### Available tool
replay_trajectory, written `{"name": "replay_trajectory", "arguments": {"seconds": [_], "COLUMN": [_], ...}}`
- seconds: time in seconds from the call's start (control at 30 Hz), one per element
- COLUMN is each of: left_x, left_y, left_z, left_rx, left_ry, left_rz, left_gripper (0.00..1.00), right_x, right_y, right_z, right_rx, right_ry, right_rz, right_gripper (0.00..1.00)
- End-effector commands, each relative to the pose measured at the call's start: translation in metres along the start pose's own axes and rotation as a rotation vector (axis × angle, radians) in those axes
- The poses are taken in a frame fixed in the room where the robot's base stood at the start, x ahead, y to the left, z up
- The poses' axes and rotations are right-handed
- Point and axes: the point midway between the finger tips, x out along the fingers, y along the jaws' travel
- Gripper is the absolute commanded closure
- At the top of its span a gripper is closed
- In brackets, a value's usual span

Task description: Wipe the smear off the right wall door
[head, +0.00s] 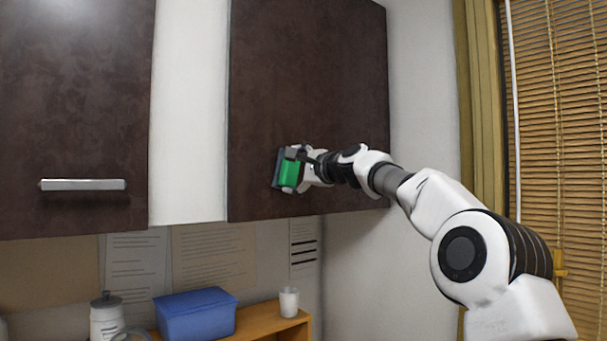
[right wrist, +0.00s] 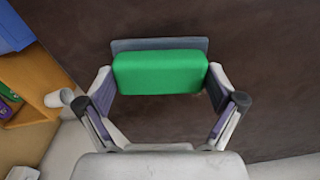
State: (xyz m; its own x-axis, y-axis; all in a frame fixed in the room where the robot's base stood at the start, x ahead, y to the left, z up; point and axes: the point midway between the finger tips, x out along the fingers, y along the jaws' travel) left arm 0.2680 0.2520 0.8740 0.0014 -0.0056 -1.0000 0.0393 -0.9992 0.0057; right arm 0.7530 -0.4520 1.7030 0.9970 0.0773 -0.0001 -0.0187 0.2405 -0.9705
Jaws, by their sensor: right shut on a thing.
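The right wall door (head: 310,80) is a dark brown cabinet door in the head view; it also fills much of the right wrist view (right wrist: 270,60). My right gripper (head: 296,166) is at its lower part. It is shut on a green block with a dark grey pad (head: 288,174), which shows between the fingers in the right wrist view (right wrist: 160,72). The pad lies at or very near the door's surface; exact contact is hard to tell. No smear can be made out clearly on the door. My left gripper is not in view.
A left wall door (head: 75,100) with a metal handle (head: 83,185) hangs at left. Blinds (head: 560,120) hang at right.

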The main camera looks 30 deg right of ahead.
Motion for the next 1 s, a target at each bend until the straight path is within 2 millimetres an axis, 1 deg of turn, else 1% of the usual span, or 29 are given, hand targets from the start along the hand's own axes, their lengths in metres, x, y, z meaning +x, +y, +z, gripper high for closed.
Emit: {"name": "replay_trajectory", "arguments": {"seconds": [0.07, 0.3, 0.4, 0.47, 0.77, 0.93, 1.0], "left_x": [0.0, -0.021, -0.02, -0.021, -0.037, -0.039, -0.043], "left_y": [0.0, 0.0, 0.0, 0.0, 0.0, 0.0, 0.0], "left_z": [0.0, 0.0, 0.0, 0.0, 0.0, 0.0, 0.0], "left_rx": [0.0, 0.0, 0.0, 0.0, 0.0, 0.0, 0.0], "left_ry": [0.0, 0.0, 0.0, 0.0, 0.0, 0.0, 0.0], "left_rz": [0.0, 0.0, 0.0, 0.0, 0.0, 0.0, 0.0], "left_gripper": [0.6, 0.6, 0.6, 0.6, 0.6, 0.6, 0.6], "right_x": [0.0, 0.0, 0.0, 0.0, -0.002, -0.002, -0.002], "right_y": [0.0, -0.019, -0.018, -0.019, -0.027, -0.027, -0.029], "right_z": [0.003, 0.007, 0.006, 0.003, -0.027, -0.033, -0.038], "right_rx": [0.0, -0.001, -0.001, 0.0, 0.002, 0.0, 0.0], "right_ry": [-0.001, 0.0, 0.0, 0.001, 0.002, 0.001, 0.002], "right_rz": [0.001, 0.0, 0.0, -0.001, -0.001, -0.001, 0.0], "right_gripper": [0.35, 0.35, 0.35, 0.35, 0.35, 0.35, 0.35]}}
